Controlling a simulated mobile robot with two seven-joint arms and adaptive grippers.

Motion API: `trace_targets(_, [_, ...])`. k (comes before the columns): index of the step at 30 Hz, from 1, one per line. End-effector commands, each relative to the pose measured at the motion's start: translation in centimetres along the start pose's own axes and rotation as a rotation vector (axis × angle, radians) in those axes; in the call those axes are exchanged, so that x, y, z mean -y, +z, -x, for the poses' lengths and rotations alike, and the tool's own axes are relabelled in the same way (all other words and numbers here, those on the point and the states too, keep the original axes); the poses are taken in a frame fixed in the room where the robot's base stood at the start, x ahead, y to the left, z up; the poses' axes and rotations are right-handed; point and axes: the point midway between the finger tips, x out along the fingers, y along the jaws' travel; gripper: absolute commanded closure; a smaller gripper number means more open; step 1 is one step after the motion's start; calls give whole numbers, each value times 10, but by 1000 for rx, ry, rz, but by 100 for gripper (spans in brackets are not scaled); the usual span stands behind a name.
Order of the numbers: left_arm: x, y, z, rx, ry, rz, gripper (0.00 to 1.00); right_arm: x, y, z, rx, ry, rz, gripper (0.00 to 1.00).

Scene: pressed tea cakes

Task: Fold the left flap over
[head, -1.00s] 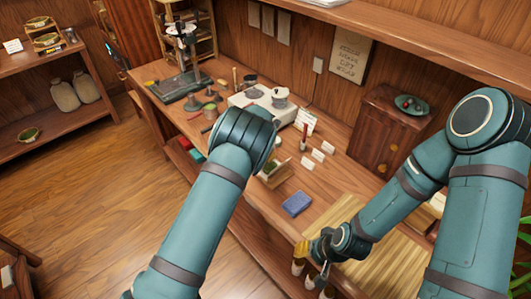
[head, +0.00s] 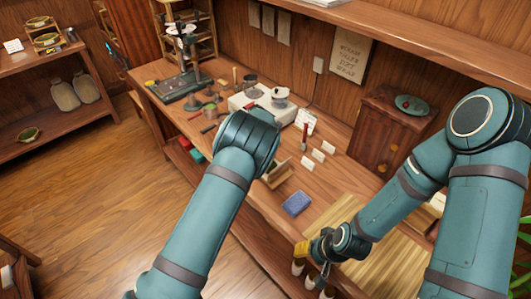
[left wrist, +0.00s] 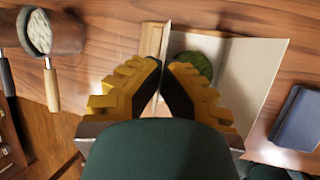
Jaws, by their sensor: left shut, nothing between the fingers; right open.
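A pale wrapper (left wrist: 255,70) lies on the bench with a round green tea cake (left wrist: 197,66) on it, partly hidden by my fingers. Its left flap (left wrist: 164,45) shows nearly edge-on, as if standing up, left of the cake. In the head view the wrapper (head: 282,178) shows just beyond my left arm, which hides the left gripper. My right gripper (head: 303,248) is open near the bench's front edge, left of the slatted mat (head: 385,262).
A dark blue block (head: 296,203) lies right of the wrapper. Several white cards (head: 318,155) stand behind. In the left wrist view a round container (left wrist: 50,32) and a wooden-handled tool (left wrist: 51,85) lie left. A wooden cabinet (head: 385,135) stands at the back.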

Motion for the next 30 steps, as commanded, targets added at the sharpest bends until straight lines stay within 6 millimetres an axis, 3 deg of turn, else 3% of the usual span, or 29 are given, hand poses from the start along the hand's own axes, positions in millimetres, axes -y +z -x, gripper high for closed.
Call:
trace_targets(12, [18, -2, -4, -2, 279, -122, 100, -5, 2, -12, -1, 1, -2, 53])
trace_targets(24, [16, -2, -3, 0, 311, -130, 100, -5, 2, -13, -1, 1, -2, 53])
trace_targets(27, [16, -2, -3, 0, 310, -130, 70, -5, 2, -13, -1, 1, -2, 53])
trace_targets(30, [16, -2, -3, 0, 310, -130, 70, -5, 2, -13, -1, 1, -2, 53])
